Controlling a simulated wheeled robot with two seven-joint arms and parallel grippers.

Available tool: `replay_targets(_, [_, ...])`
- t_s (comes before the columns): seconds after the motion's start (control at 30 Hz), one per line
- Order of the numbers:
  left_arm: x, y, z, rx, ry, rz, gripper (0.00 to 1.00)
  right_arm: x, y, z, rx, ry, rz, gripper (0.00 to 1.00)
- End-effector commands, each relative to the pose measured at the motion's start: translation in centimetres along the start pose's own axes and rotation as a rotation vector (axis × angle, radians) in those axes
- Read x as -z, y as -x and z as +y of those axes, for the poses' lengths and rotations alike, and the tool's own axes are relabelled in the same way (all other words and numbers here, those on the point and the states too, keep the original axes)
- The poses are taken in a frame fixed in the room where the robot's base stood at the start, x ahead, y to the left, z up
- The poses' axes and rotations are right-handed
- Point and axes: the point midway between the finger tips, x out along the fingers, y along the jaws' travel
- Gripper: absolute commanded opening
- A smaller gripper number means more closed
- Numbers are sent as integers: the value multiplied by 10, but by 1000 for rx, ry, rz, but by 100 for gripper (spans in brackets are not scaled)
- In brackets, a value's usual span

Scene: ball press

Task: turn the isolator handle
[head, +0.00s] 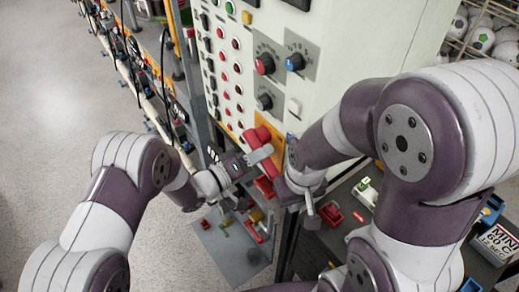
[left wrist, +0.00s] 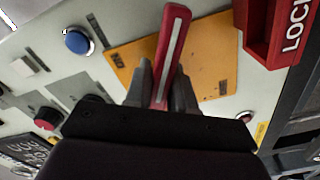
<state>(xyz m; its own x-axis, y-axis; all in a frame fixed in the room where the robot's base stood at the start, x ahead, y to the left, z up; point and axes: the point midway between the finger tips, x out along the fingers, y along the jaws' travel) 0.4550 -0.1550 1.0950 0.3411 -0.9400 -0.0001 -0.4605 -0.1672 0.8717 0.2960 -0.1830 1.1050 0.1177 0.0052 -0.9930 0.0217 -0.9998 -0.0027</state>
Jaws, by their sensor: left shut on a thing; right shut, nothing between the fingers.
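The isolator handle (left wrist: 172,45) is a red lever with a pale stripe, standing out over a yellow plate (left wrist: 215,58) in the left wrist view. The fingers of my left gripper (left wrist: 162,88) are shut on it, one on each side. In the head view my left gripper (head: 261,155) is at the lower part of the panel front, among red parts; which one is the handle is hard to tell. My right gripper (head: 309,204) is shut and empty, lower and to the right, partly hidden by its own arm.
A red box marked LOCK (left wrist: 275,30) is close to the right of the handle. The pale control panel (head: 345,28) carries knobs and buttons. A blue button (left wrist: 78,41) is left of the plate. A dark surface with small red parts (head: 331,213) lies below my right arm.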

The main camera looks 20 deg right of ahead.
Motion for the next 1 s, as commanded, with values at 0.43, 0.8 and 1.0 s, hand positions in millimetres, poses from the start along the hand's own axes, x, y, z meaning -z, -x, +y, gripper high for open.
replay_targets(0.43, [4,0,16,2,359,0,0,3,24,0,0,0,0,0])
replay_targets(0.8, [6,0,20,1,504,1,0,4,31,0,0,0,0,0])
replay_targets(1.0, [6,0,20,1,527,1,0,4,32,0,0,0,0,0])
